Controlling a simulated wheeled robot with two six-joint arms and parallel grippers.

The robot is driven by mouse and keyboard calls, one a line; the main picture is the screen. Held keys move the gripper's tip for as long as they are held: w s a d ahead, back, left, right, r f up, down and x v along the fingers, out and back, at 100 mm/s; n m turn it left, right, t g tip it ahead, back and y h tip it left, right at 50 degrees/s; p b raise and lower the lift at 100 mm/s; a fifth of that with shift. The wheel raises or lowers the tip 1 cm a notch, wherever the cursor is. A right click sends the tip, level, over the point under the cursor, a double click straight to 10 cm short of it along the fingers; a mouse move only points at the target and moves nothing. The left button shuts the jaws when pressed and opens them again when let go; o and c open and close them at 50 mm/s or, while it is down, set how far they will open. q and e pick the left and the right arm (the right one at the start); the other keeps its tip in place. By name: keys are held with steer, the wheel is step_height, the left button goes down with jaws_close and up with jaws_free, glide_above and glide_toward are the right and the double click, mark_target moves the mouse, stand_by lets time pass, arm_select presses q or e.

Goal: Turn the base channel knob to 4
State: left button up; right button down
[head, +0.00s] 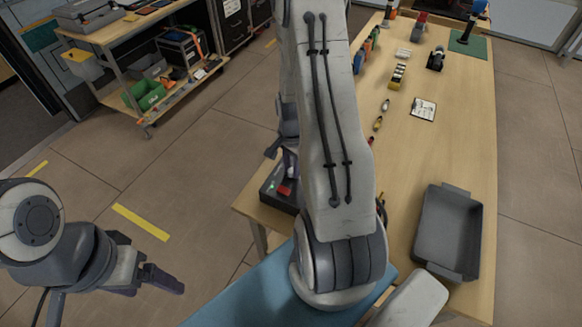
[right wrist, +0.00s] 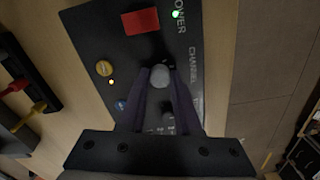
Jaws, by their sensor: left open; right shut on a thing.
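The base (head: 270,196) is a dark box at the near left corner of the table, partly hidden by my right arm. In the right wrist view its dark panel (right wrist: 107,57) has a red part, a lit green light and the words POWER and CHANNEL. The grey channel knob (right wrist: 160,77) is between the fingertips of my right gripper (right wrist: 161,84), which is shut on it. The number the knob points to cannot be read. My right gripper is also partly visible in the head view (head: 284,158). My left gripper (head: 160,278) is open and empty above the floor.
A grey tray (head: 447,232) is at the table's near right. A small white card (head: 423,109) and small items lie farther back. A wooden shelf cart (head: 120,45) stands at the back left.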

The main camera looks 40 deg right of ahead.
steer(key=shift+w+d+r, duration=0.1)
stand_by(0.4)
steer(key=c, duration=0.6)
jaws_free()
step_height(320, 180, up, 10)
steer(key=shift+r+b, duration=0.2)
steer(key=shift+b, duration=0.25)
